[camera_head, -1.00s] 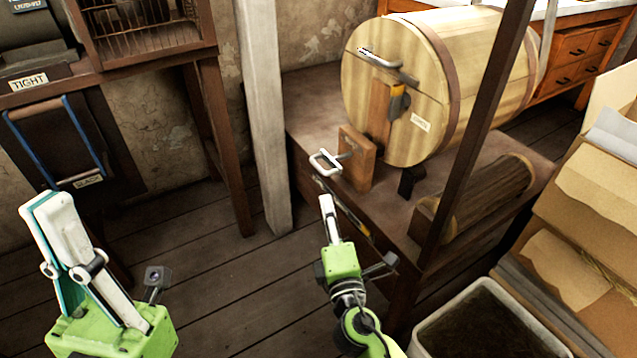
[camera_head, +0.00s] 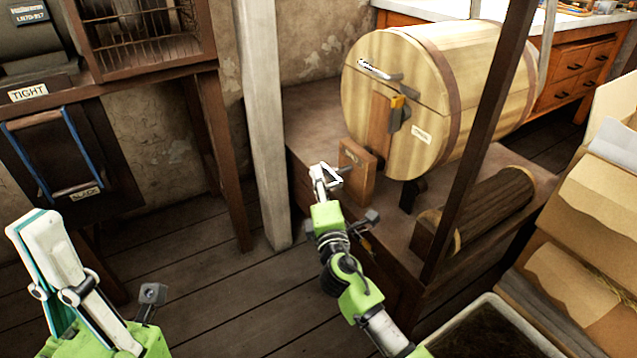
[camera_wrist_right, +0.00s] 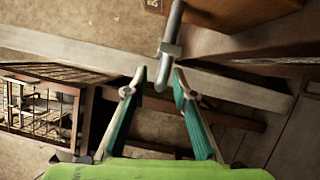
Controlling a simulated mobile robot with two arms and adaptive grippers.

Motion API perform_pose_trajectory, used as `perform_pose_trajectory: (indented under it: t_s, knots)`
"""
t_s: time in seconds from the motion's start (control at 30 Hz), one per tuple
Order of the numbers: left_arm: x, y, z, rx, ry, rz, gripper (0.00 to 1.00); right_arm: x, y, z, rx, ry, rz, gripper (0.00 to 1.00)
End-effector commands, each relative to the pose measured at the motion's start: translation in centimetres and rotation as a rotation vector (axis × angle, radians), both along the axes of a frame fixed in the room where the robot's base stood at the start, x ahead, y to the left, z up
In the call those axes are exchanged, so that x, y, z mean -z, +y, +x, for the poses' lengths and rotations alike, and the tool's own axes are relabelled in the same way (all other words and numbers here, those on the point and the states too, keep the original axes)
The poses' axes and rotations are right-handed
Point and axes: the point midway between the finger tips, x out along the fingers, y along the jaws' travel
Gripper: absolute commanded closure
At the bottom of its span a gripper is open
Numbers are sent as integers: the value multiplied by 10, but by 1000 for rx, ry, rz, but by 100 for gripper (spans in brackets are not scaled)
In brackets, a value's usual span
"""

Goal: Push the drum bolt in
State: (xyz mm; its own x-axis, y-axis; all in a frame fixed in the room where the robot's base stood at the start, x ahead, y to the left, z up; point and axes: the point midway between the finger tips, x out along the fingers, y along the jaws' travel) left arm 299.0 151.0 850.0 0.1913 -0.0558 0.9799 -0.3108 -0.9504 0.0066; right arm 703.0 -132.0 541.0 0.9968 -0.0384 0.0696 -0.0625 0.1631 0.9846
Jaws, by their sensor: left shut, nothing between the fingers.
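The drum bolt's pale metal handle (camera_head: 336,176) sticks out to the left from an upright wooden block (camera_head: 357,163) in front of the round wooden drum (camera_head: 480,75). My right gripper (camera_head: 320,172) is at the handle and partly hides it. In the right wrist view, the bolt handle (camera_wrist_right: 170,42) comes down from the top, and its lower end is between the tips of the open right gripper (camera_wrist_right: 160,82). I cannot tell whether either finger touches it. My left gripper (camera_head: 38,222) is shut and empty at the lower left, far from the bolt.
A dark slanted post (camera_head: 478,150) stands in front of the drum, right of my right arm. A log (camera_head: 490,208) lies on the wooden platform (camera_head: 310,110). A pale post (camera_head: 262,120) stands left of the platform. A bin (camera_head: 470,325) and cardboard boxes (camera_head: 575,225) are at right.

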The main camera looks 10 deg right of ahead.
Motion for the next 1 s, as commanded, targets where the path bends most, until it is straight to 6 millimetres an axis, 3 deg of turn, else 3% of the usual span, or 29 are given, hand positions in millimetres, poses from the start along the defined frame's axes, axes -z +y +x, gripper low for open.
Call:
perform_pose_trajectory:
  t_s: [0.33,0.37,0.43,0.47,0.73,1.0]
  knots:
    - [-3,0,1,0,-9,1,100,-1,0,5,0,0,0,75]
    - [-3,0,0,0,-9,1,100,-1,0,5,0,0,0,78]
    - [-4,0,0,0,-11,1,100,-1,0,5,0,0,0,96]
    - [-4,0,0,0,-12,0,100,-1,0,5,0,0,0,100]
    - [-5,1,-1,-1,-15,-3,100,0,-6,6,1,0,-2,100]
    - [-4,1,-2,-2,-10,-6,100,-1,-41,19,3,0,-2,100]
